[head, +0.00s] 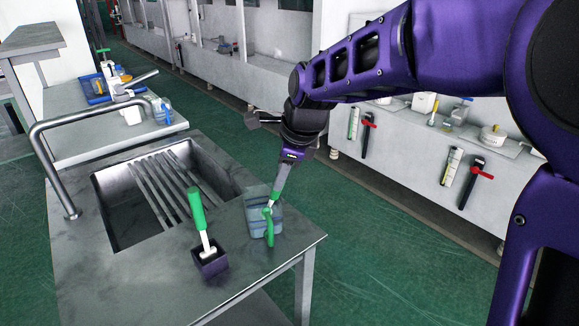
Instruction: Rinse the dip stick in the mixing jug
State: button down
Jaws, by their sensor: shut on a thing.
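The mixing jug (256,221) is a clear bluish jug with a green handle. It stands upright on the steel counter, near its right edge. My gripper (279,187) points down at the jug's mouth from above and to the right. It is shut on a thin stick (273,199) with a green upper part and a pale lower part, which looks like the dip stick. The stick's lower end is at or inside the jug's mouth. Its tip is hidden, and I cannot tell how deep it reaches.
A green-handled brush (197,210) stands in a dark holder (210,263) left of the jug. Behind are a sink (118,215) with bars and a curved tap (42,128). A side table (75,140) holds several items. Green floor lies right of the counter.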

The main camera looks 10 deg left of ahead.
jog(key=shift+b+x, duration=0.75)
jog(key=shift+x, duration=1.05)
jog(key=shift+r, duration=0.1)
dwell(1.9)
notch_tip(320, 180, up, 8)
jog(key=p, duration=0.7)
jog(key=shift+r, duration=0.2)
jog(key=shift+r+p, duration=0.55)
jog(key=shift+r, duration=0.65)
notch_tip(320, 180, up, 5)
send_over(278, 196)
jog(key=shift+s, duration=0.1)
dwell(0.7)
